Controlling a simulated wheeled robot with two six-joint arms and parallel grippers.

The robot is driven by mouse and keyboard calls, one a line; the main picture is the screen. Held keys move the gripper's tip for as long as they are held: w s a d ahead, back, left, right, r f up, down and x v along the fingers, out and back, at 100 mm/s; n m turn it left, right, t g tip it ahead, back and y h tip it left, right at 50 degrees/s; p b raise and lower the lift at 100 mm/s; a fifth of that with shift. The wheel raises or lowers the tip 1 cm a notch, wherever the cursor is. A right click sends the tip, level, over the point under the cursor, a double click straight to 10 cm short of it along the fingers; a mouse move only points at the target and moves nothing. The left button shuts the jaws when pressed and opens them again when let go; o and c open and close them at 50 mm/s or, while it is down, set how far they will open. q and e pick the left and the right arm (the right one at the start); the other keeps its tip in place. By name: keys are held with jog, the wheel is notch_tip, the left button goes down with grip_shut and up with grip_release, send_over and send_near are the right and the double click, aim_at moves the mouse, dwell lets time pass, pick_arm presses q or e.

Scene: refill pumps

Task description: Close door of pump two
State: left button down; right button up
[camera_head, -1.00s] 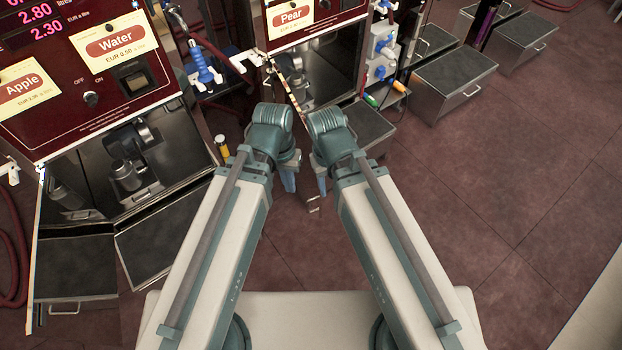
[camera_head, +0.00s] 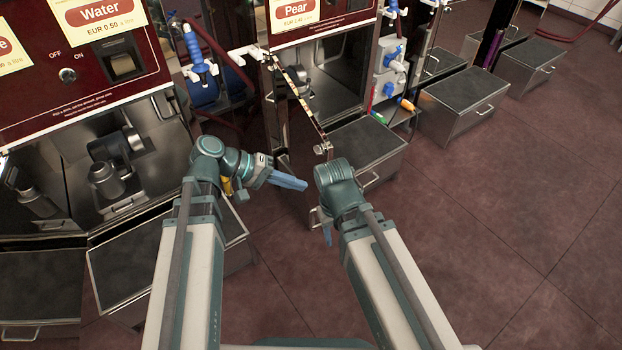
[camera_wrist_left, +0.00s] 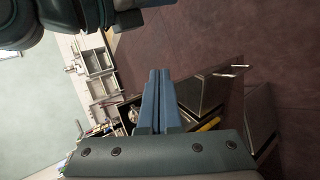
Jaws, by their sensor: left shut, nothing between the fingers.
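The pump labelled Pear (camera_head: 297,12) stands at the top centre in the head view. Its door (camera_head: 293,90) is swung open and seen nearly edge-on, a thin panel with a striped edge. A small metal handle (camera_head: 322,149) is at the door's near end. No number marks which pump is pump two. My left gripper (camera_head: 290,181) is shut and empty, its blue fingers pointing right, in front of the door's lower part. The closed fingers also show in the left wrist view (camera_wrist_left: 157,100). My right gripper (camera_head: 327,232) points down right of the door; its jaws are unclear.
The Water pump (camera_head: 100,75) stands at the left with its bay open. Grey step boxes (camera_head: 365,145) stand before the pumps, with more step boxes (camera_head: 465,90) to the right. Blue nozzles (camera_head: 197,60) hang between pumps. The red tiled floor (camera_head: 480,230) at right is clear.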

pick_arm(q)
jog(key=w+a+f+n+t+h+b, duration=0.25)
jog(key=w+a+t+h+b, duration=0.25)
jog(key=a+b, duration=0.5)
jog(key=x, duration=1.4)
jog(key=shift+w+d+r+b, duration=0.15)
jog(key=shift+d+r+b, duration=0.25)
jog(key=shift+r, duration=0.3)
pick_arm(e)
notch_tip(320, 180, down, 14)
jog(key=shift+r, duration=0.25)
pick_arm(q)
jog(key=shift+n, duration=0.25)
